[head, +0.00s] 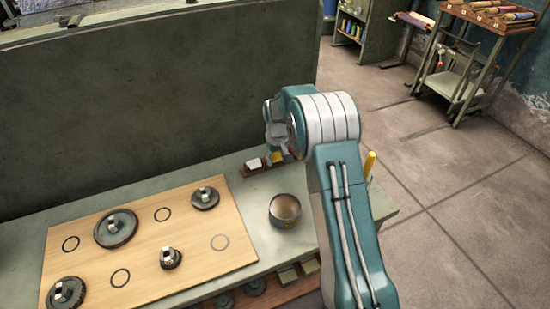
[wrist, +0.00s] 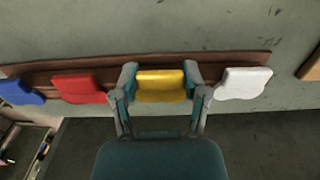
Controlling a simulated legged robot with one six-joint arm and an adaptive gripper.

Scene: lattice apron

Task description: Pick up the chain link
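No piece is clearly recognisable as a chain link. In the wrist view my gripper (wrist: 160,78) has its two fingers apart, one at each side of a yellow piece (wrist: 160,86). Whether the fingertips touch it is unclear. The yellow piece stands in a row on a brown wooden strip (wrist: 108,62), between a red piece (wrist: 80,89) on the left and a white piece (wrist: 243,83) on the right. A blue piece (wrist: 22,92) is at the far left. In the head view my gripper (head: 275,142) is low over this row, partly hidden by my arm.
A wooden board (head: 190,245) with ringed spots holds several dark gears. A round bowl (head: 285,211) stands between the board and my arm. A tall dark panel (head: 170,105) rises behind the bench. A yellow upright object (head: 370,163) is right of my arm. Open floor lies right.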

